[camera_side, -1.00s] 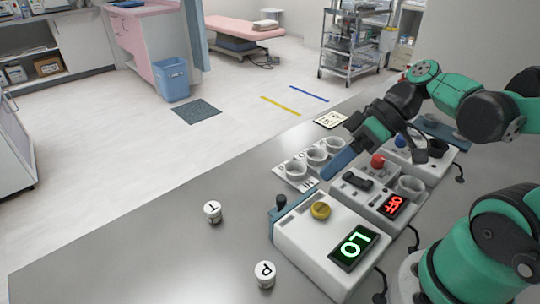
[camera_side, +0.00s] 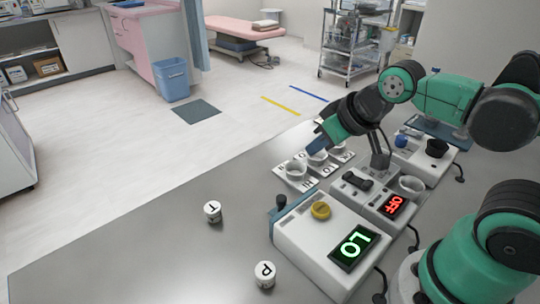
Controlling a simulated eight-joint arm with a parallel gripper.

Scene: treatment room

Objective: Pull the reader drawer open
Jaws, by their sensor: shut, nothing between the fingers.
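The white unit (camera_side: 312,246) with a lit green "LO" display (camera_side: 353,247) and a yellow knob (camera_side: 320,210) stands at the front of the bench. A dark knob on a blue-grey piece (camera_side: 280,206) sits at its left end. No label marks the reader, and I cannot tell which unit has the drawer; no open drawer is visible. My gripper (camera_side: 322,143) is shut and empty, with blue fingers pointing down-left. It is over or in front of the white cups (camera_side: 296,172), beyond the "LO" unit and apart from its knob. The fingertips are small and partly unclear.
A unit with a red "OFF" display (camera_side: 395,206) and black rocker stands behind the "LO" unit. A further unit has a blue knob (camera_side: 401,141) and black cup (camera_side: 436,148). White pieces marked T (camera_side: 212,211) and P (camera_side: 264,274) stand on the clear left bench.

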